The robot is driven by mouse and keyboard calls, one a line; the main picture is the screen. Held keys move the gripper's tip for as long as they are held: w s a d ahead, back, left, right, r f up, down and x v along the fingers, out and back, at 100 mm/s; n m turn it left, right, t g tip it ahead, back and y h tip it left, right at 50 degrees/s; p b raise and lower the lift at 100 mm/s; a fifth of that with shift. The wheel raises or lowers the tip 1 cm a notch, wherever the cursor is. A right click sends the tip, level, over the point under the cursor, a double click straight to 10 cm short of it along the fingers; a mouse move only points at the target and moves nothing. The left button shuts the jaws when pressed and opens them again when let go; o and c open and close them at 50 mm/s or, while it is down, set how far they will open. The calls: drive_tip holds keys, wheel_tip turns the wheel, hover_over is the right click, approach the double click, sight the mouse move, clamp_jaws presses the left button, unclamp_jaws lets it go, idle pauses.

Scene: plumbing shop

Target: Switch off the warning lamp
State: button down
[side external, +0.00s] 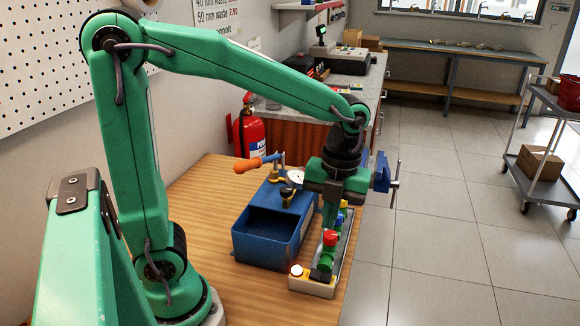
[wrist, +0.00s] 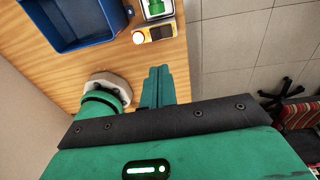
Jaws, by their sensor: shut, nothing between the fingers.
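The lamp also shows in the wrist view (wrist: 138,37) with a bright centre and looks lit. A dark part (wrist: 160,32) sits beside it on the same box; its switch position is too small to tell. My gripper (side external: 330,218) points down, shut and empty, behind the lamp box and over the far part of the row of coloured controls. In the wrist view my shut fingers (wrist: 158,88) are apart from the lamp box.
A grey panel with a red knob (side external: 330,238) and a green knob (side external: 326,261) runs behind the lamp box. A blue open box (side external: 262,240) stands to its left, with a gauge (side external: 296,176) and an orange-handled tool (side external: 258,162) behind. The bench's right edge is close by.

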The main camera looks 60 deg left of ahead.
sight(316, 276)
drive_tip(key=f, duration=0.9)
drive_tip(key=s+a+f, duration=0.1)
drive_tip(key=f, duration=0.4)
drive_tip(key=shift+s+a, duration=0.1)
drive_tip(key=shift+s+a+f, duration=0.1)
drive_tip(key=shift+f, duration=0.05)
idle(0.3)
drive_tip(key=shift+w+d+r, duration=0.2)
drive_tip(key=shift+w+d, duration=0.4)
drive_tip(key=shift+r, duration=0.1)
idle(0.5)
wheel_tip(316, 276, up, 14)
drive_tip(key=w+d, duration=0.1)
idle(0.6)
